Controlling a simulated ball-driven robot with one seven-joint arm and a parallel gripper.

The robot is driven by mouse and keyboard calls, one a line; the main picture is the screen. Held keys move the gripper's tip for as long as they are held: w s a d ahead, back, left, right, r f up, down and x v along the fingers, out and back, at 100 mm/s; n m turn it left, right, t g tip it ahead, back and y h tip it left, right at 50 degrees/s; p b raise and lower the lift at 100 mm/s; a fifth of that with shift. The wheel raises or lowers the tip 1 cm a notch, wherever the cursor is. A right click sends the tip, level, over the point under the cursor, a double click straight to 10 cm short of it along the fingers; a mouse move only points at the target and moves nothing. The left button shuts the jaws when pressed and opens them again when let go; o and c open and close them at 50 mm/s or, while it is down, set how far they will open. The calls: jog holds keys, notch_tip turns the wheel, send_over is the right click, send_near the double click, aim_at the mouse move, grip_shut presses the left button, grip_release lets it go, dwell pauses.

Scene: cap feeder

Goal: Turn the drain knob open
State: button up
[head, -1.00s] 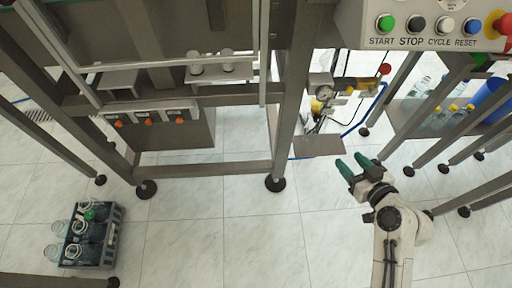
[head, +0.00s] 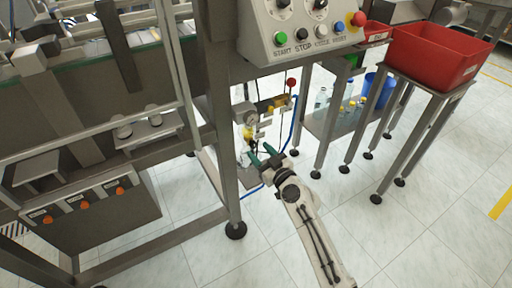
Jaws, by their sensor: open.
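My gripper (head: 261,154) is open and empty in the head view, its two green fingers pointing up and left. It is just below and in front of a small air unit with a round gauge (head: 252,118), a yellow part (head: 248,133) and a red-topped handle (head: 291,82). I cannot make out a drain knob on this unit; its lower part is small and partly behind my fingers. Three orange knobs (head: 84,205) sit on a grey box at the lower left, well away from my gripper. Their labels are too small to read.
A steel frame leg (head: 228,170) stands left of my gripper. A blue hose (head: 293,125) hangs near the unit. The button panel (head: 300,35) is above. At right stand a shelf with bottles, a blue bin (head: 377,84) and a red crate (head: 435,55). The floor at lower right is clear.

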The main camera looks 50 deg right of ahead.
aim_at(252, 144)
jog(key=shift+x, duration=1.25)
jog(key=shift+c, duration=0.3)
grip_shut()
